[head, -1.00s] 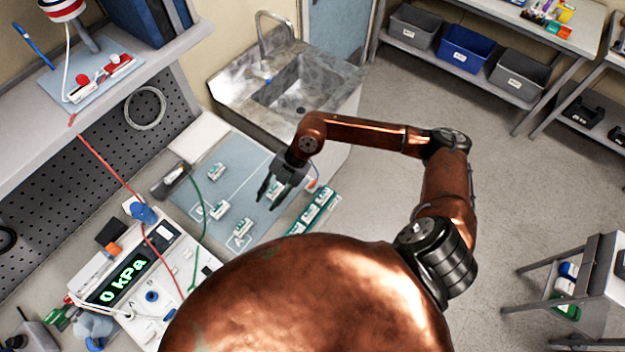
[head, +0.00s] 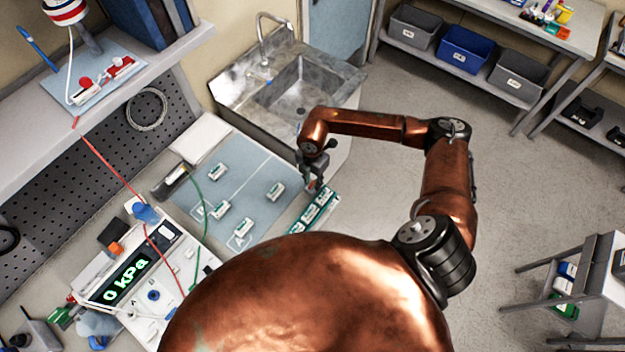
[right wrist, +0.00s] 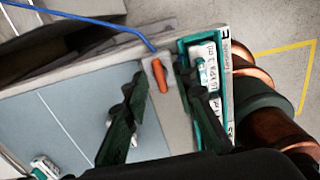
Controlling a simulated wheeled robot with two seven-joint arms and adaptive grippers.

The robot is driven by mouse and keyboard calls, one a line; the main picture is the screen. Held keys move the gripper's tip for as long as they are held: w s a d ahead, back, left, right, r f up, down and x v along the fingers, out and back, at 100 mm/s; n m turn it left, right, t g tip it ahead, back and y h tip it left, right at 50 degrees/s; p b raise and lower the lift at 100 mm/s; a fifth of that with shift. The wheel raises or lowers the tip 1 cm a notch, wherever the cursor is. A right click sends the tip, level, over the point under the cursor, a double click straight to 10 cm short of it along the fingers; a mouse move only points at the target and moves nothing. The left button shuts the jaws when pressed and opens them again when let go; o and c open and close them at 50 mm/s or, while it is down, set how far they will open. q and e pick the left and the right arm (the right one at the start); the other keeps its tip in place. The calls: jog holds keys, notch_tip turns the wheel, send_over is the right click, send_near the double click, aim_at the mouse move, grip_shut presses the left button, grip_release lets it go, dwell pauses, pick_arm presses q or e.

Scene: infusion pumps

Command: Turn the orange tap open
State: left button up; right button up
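The orange tap (right wrist: 161,77) shows in the right wrist view as a slim orange lever on a pale body, with a blue tube running to it. It sits on the bench strip between the blue-grey mat and a green tray. My right gripper (right wrist: 160,84) is open, with one dark finger on each side of the lever in that view. I cannot tell whether either finger touches it. In the head view my right gripper (head: 313,170) is over the bench's right edge and mostly hides the tap. My left gripper is not in view.
The green tray (right wrist: 181,48) of labelled modules lies close beside the right finger. The blue-grey mat (head: 240,175) holds several white-and-green modules. A pump unit (head: 125,278) reads 0 kPa at lower left. A metal sink (head: 290,85) stands behind the bench.

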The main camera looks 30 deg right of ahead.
jog(key=shift+f, duration=0.1)
jog(key=shift+c, duration=0.5)
grip_shut()
jog(key=shift+n, duration=0.3)
jog(key=n+b, duration=0.3)
jog(key=n, duration=0.1)
jog(key=shift+f, duration=0.1)
jog(key=n+b, duration=0.2)
jog(key=n, duration=0.1)
jog(key=shift+b, duration=0.3)
jog(key=shift+n+b, duration=0.65)
jog(key=shift+n, duration=0.55)
jog(key=shift+r, duration=0.2)
